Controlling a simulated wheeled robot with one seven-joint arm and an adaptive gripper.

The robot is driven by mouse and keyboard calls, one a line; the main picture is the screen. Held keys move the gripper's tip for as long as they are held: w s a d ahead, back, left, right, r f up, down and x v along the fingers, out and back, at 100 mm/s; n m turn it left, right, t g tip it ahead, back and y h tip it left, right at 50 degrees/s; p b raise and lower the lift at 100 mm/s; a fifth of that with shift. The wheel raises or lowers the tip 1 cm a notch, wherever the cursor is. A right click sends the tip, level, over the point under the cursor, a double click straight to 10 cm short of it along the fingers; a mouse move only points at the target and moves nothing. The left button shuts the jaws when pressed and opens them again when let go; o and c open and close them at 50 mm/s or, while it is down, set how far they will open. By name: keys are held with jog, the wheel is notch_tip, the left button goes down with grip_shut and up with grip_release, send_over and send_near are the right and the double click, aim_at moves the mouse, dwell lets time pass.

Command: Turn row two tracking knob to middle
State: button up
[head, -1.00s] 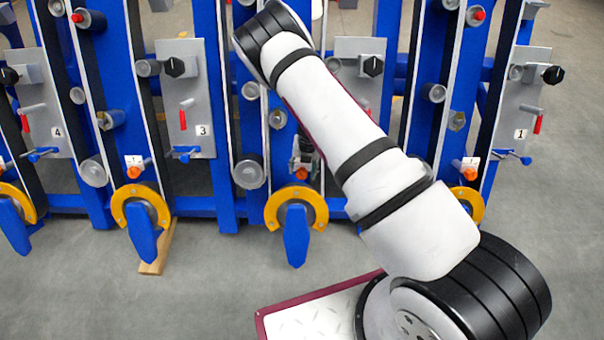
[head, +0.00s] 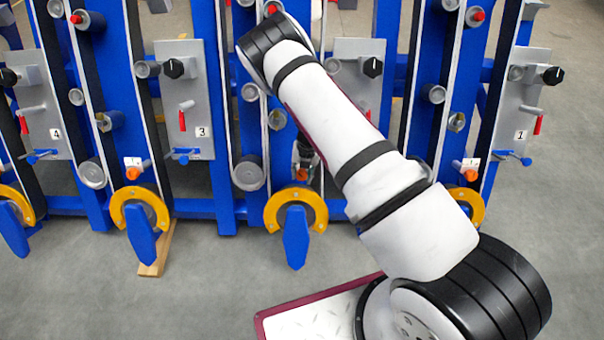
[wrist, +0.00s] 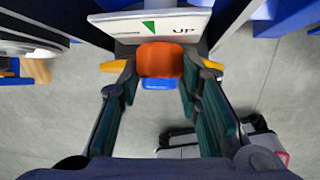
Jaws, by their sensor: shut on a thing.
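In the head view the same orange knob (head: 302,174) shows low on the second row, above a yellow ring. My gripper there is a small dark shape mostly hidden behind my white arm. The knob's exact turn angle is hard to read.
Blue row frames with rollers stand side by side. Plates numbered 4 (head: 55,134), 3 (head: 202,132) and 1 (head: 519,135) carry black knobs and red levers. Yellow rings (head: 296,210) and blue feet stick out at the bottom. The grey floor in front is open.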

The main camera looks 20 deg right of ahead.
jog(key=shift+d, duration=0.1)
jog(key=m+y, duration=0.1)
jog(key=t+y, duration=0.1)
jog(key=shift+d+m+y, duration=0.2)
jog(key=shift+m+y, duration=0.2)
jog(key=shift+s+f+m+t+y+b, duration=0.15)
jog(key=shift+m+t+y+b, duration=0.2)
jog(key=shift+m+t+y, duration=0.75)
jog(key=shift+y, duration=0.3)
jog(key=o, duration=1.1)
jog(key=shift+o, duration=0.2)
jog(key=shift+d, duration=0.1)
jog(key=v, duration=1.2)
